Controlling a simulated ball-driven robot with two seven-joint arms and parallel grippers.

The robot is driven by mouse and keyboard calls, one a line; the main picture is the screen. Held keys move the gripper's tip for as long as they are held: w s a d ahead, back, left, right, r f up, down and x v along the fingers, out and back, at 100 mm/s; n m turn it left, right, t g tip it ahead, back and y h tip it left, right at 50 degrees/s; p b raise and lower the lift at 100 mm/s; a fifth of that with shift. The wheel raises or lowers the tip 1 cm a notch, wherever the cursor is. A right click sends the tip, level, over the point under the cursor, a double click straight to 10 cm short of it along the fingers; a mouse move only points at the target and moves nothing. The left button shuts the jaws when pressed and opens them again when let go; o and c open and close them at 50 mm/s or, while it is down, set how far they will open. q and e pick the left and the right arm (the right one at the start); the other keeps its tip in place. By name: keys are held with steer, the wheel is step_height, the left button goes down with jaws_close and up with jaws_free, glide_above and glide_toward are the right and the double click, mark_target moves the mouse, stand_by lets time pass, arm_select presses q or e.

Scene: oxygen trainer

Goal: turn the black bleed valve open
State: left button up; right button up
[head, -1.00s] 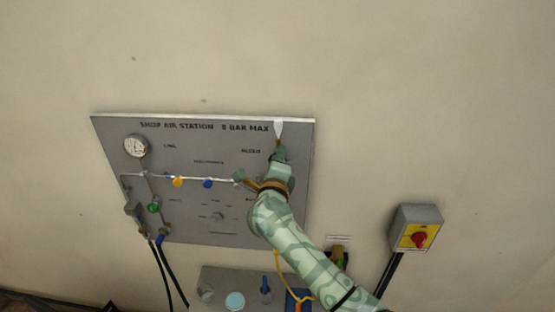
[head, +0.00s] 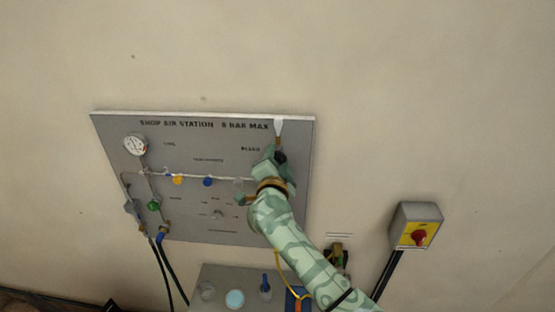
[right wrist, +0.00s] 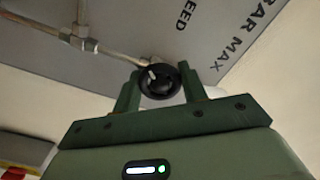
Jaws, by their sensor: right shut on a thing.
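The black bleed valve (right wrist: 160,84) shows in the right wrist view as a round black knob with a pale mark, on the end of a metal pipe. In the head view a bit of it (head: 281,157) shows beside my gripper, under the "BLEED" label at the panel's right side. My right gripper (right wrist: 159,76) is shut on the knob, one green finger on each side. In the head view my right gripper (head: 273,162) hides part of the pipe. My left gripper is not in view.
The grey air station panel (head: 200,221) carries a gauge (head: 136,145), a yellow knob (head: 177,181), blue knobs and a green knob (head: 153,206). A grey box with a red switch (head: 418,237) is on the wall at the right. A grey unit (head: 222,273) stands below.

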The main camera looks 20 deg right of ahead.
steer(key=n, duration=0.3)
steer(key=shift+f+n, duration=0.1)
steer(key=shift+n, duration=2.1)
steer(key=shift+f, duration=0.1)
steer(key=o, duration=1)
steer(key=shift+a, duration=0.1)
